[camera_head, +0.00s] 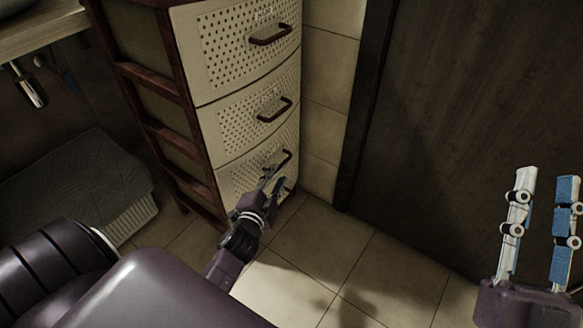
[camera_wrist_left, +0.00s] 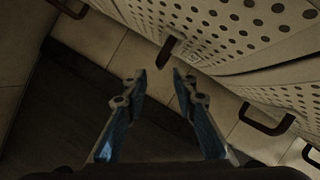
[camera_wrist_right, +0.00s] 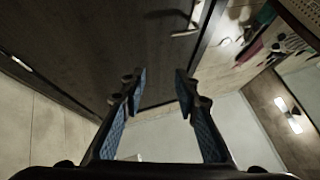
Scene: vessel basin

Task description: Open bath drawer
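A cream drawer cabinet with a perforated front and a reddish-brown frame stands at upper centre in the head view. Its top drawer (camera_head: 228,50), middle drawer (camera_head: 212,122) and bottom drawer (camera_head: 232,183) look shut, each with a dark curved handle. My left gripper (camera_head: 272,180) is at the bottom drawer, close to its handle (camera_head: 287,157) and partly covering it. In the left wrist view the fingers (camera_wrist_left: 159,78) are apart, with a dark handle piece (camera_wrist_left: 167,51) just ahead of the gap; contact cannot be told. My right gripper (camera_head: 543,180) is open and empty, away from the cabinet.
A dark door or panel (camera_head: 460,120) stands right of the cabinet. A grey cloth-covered basket (camera_head: 75,185) sits on the left under a counter (camera_head: 40,30). The tiled floor (camera_head: 330,250) in front of the cabinet is clear.

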